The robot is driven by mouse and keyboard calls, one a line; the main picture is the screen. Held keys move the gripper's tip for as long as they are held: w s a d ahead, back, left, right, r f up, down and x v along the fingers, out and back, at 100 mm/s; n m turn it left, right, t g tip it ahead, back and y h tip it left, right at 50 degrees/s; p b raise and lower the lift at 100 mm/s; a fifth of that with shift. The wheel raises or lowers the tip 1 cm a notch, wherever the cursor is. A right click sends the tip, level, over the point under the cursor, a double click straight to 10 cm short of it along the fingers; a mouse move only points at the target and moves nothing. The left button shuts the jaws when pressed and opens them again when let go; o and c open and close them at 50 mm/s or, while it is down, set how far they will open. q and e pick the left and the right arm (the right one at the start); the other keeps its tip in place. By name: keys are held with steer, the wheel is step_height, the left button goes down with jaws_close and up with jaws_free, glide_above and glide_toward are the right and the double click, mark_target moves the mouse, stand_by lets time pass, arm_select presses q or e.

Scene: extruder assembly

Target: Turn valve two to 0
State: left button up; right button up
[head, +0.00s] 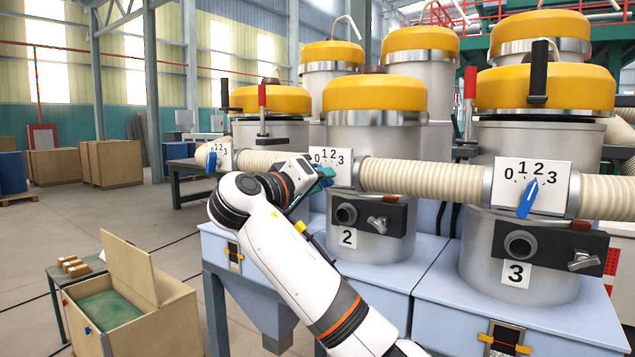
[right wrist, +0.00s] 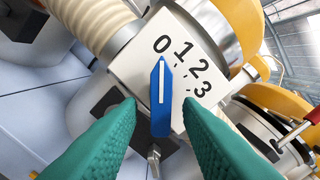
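Valve two's white dial plate (head: 345,160), marked 0 to 3, sits on the beige hose above the label 2 in the head view. In the right wrist view, its blue handle (right wrist: 161,115) has a white line that points at the 0 on the plate (right wrist: 135,62). My right gripper (head: 326,178) is at the front of this dial. In the right wrist view, its green fingers (right wrist: 160,104) are open on either side of the handle, with a visible gap on each side. My left gripper is not in view.
Valve three's dial (head: 557,190) is on the right, its blue handle (head: 528,197) pointing near 2. Valve one's dial (head: 222,150) is at the left. Yellow-lidded hoppers (head: 374,93) stand behind. An open wooden box (head: 170,320) stands on the floor at lower left.

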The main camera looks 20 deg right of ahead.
steer(key=b+v, duration=0.4)
steer(key=v, duration=0.8)
